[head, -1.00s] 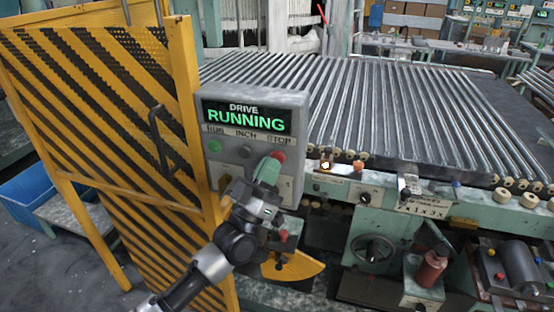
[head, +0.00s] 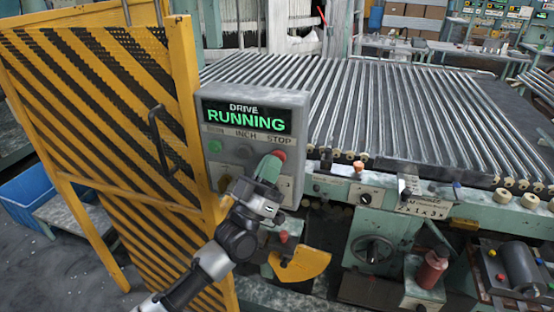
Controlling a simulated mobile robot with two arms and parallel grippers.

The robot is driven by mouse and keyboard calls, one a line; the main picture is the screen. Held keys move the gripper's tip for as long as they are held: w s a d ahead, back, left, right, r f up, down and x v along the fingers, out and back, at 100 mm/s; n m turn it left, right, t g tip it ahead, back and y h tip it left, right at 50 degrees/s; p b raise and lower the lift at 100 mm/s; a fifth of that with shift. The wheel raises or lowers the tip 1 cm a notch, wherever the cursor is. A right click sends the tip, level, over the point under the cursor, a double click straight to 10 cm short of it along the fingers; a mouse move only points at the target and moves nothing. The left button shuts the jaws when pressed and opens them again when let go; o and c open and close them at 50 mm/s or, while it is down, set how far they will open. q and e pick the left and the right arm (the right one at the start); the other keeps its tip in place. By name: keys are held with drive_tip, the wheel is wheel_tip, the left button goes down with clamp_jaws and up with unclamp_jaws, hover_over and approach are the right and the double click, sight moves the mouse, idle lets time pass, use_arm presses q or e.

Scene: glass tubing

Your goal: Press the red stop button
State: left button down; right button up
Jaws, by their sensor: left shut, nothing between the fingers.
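The red stop button (head: 279,155) is on the right side of a grey control box, under the label STOP. My left gripper (head: 271,167) is shut and empty. Its green-grey fingers overlap the lower left of the red button in the head view. I cannot tell whether the fingertips touch the button. My right gripper is not in view.
A yellow and black striped guard gate (head: 110,120) stands close on the left. A bed of metal rollers (head: 390,110) lies behind and right of the box. A handwheel (head: 372,250) and a yellow curved plate (head: 302,264) sit below it.

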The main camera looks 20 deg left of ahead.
use_arm(q)
drive_tip(key=shift+w, duration=0.15)
idle(0.5)
drive_tip(key=shift+s+p, duration=0.4)
drive_tip(key=shift+s, duration=0.5)
drive_tip(key=s+p, duration=0.2)
drive_tip(key=s, duration=0.3)
drive_tip(key=shift+a, duration=0.1)
idle(0.4)
